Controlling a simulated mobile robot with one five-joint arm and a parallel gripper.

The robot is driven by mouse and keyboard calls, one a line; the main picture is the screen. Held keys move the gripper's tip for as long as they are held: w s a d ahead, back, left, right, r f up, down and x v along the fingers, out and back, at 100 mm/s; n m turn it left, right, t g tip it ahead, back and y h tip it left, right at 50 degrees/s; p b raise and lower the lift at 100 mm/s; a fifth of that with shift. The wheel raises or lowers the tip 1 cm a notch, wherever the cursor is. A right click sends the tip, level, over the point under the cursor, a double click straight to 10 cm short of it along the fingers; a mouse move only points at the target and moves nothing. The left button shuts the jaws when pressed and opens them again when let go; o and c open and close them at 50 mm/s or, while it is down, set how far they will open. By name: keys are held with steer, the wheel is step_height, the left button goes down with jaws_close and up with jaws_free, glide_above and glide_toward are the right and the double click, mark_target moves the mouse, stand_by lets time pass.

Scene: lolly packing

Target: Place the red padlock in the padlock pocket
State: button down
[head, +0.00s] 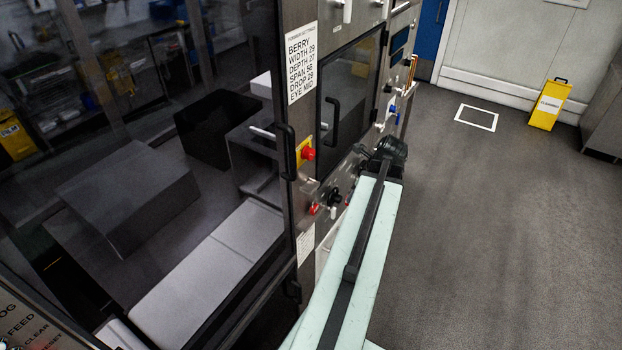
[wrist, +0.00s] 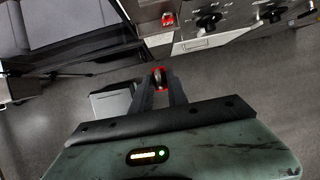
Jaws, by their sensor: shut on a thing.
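My gripper (wrist: 160,82) is shut on the red padlock (wrist: 159,71) in the wrist view. The padlock sits at the fingertips, with red showing around a dark middle. In the head view my arm reaches along the machine's front, and its dark end hides the fingertips and padlock. The machine's control panel (wrist: 225,22) lies beyond the padlock in the wrist view, apart from it. I cannot make out which part is the padlock pocket.
In the head view a red button (head: 308,153) on a yellow plate, door handles (head: 331,121) and dark knobs project from the machine (head: 305,110). Open grey floor (head: 490,220) lies to the right. A yellow floor sign (head: 549,105) stands at the back right.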

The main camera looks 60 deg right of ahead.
steer(key=w, duration=0.6)
steer(key=w+d, duration=0.1)
steer(key=w, duration=0.5)
steer(key=w+d, duration=0.1)
steer(key=w, duration=0.5)
steer(key=shift+d+f+b, duration=0.15)
steer(key=shift+f+b, duration=0.15)
steer(key=shift+f, duration=0.05)
steer(key=shift+s+f+b, duration=0.15)
steer(key=shift+f+b, duration=0.5)
steer(key=shift+b, duration=0.05)
steer(key=shift+r, duration=0.2)
steer(key=shift+f, duration=0.2)
steer(key=c, duration=1.3)
jaws_free()
steer(key=shift+r, duration=0.15)
